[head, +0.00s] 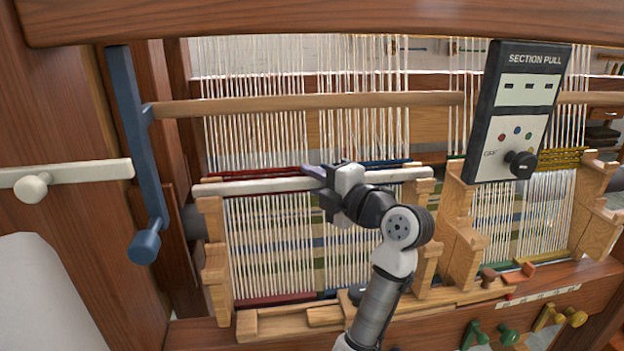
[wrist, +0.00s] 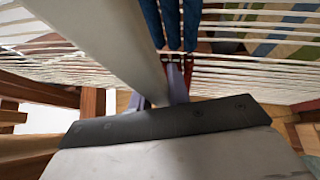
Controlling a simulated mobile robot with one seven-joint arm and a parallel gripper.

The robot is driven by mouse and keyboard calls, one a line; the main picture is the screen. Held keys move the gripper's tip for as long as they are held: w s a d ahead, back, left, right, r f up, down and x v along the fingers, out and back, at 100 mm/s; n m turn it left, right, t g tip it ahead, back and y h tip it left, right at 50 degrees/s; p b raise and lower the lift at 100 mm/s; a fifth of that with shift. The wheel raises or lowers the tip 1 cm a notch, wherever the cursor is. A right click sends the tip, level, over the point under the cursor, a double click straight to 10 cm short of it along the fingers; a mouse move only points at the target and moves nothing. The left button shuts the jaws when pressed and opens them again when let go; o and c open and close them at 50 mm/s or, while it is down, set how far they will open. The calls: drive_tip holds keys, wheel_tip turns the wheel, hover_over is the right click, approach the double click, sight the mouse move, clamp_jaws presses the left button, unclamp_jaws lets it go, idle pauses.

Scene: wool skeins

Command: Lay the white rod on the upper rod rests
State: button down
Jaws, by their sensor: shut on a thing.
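The white rod (head: 255,186) runs level across the warp in the head view, its ends at the tops of the left wooden post (head: 213,215) and the right wooden post (head: 424,215). These stepped posts carry the upper rod rests. I cannot tell whether the rod touches them or hovers just above. My gripper (head: 322,180) is shut on the rod near its middle and hides part of it. In the wrist view the rod (wrist: 100,45) fills the upper left and passes between my fingers (wrist: 162,95).
White warp threads (head: 265,245) hang behind and below the rod. A panel marked SECTION PULL (head: 515,115) stands at the right. A blue lever (head: 138,140) stands at the left. A wooden bar (head: 300,102) crosses above. Loose wooden pieces (head: 290,318) lie on the front beam.

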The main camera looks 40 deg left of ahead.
drive_tip(key=shift+f, duration=0.25)
drive_tip(key=c, duration=1.3)
unclamp_jaws()
drive_tip(key=shift+r, duration=0.1)
drive_tip(key=shift+r, duration=0.15)
